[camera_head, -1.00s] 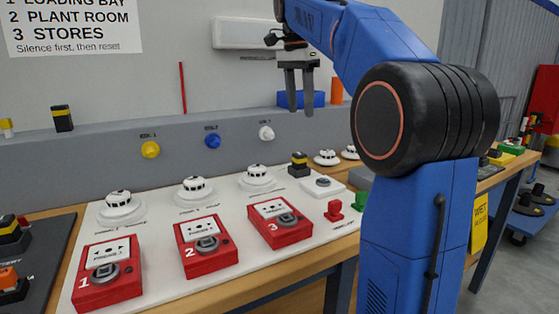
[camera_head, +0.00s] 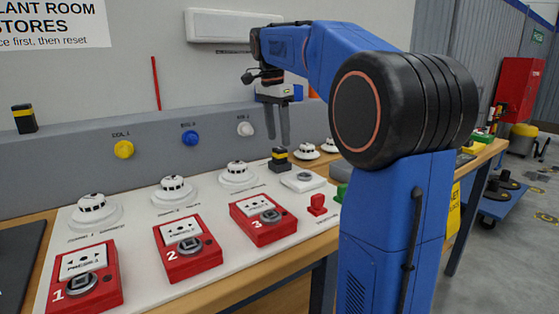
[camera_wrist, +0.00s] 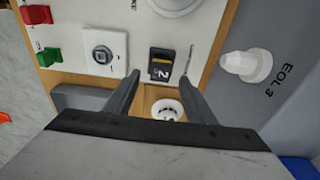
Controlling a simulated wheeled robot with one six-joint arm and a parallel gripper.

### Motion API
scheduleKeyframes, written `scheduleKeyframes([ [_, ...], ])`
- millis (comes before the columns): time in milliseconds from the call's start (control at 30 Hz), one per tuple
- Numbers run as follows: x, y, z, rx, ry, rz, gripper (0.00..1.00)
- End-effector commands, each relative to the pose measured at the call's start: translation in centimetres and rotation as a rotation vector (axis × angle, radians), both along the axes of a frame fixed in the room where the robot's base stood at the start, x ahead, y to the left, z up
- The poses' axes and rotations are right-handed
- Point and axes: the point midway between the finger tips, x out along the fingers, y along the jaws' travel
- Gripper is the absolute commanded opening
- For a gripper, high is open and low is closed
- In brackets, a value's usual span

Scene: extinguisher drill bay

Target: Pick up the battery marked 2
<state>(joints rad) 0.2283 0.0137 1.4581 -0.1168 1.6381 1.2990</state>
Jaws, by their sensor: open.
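The battery marked 2 (camera_wrist: 161,63) is a small black block with a yellow band and a white 2 on its label. In the wrist view it lies just ahead of the fingertips, in line with the gap between them. In the head view the battery (camera_head: 280,162) stands at the back right of the white board. My gripper (camera_head: 278,141) is open and empty, pointing down just above and behind the battery in the picture. It also shows open in the wrist view (camera_wrist: 160,76). I cannot tell whether the fingertips touch the battery.
The white board (camera_head: 140,222) carries red call points (camera_head: 188,248) and round white detectors (camera_head: 172,188). A square key-like unit (camera_wrist: 103,54) sits beside the battery. A grey ledge with EOL knobs (camera_head: 190,138) runs behind. Another black-and-yellow block (camera_head: 24,118) stands on the ledge at left.

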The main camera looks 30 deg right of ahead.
Motion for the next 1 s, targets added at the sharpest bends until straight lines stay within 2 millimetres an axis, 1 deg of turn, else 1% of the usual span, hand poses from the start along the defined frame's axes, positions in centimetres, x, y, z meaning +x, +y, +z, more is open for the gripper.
scheduleKeyframes([
  [167,0.0,-0.1,-0.9,0.000,0.000,0.000,0.50],
  [500,0.1,-0.5,-5.0,0.000,0.001,0.001,0.50],
  [633,0.1,-0.6,-5.6,0.000,0.000,0.000,0.50],
  [833,0.2,-0.6,-5.6,0.000,0.000,0.000,0.50],
  [867,0.2,-0.6,-5.6,0.000,0.000,0.000,0.45],
  [900,0.2,-0.6,-5.6,0.000,0.000,0.000,0.36],
  [967,0.2,-0.6,-5.6,0.000,0.000,0.000,0.21],
  [1000,0.2,-0.6,-5.6,0.000,0.000,0.000,0.12],
])
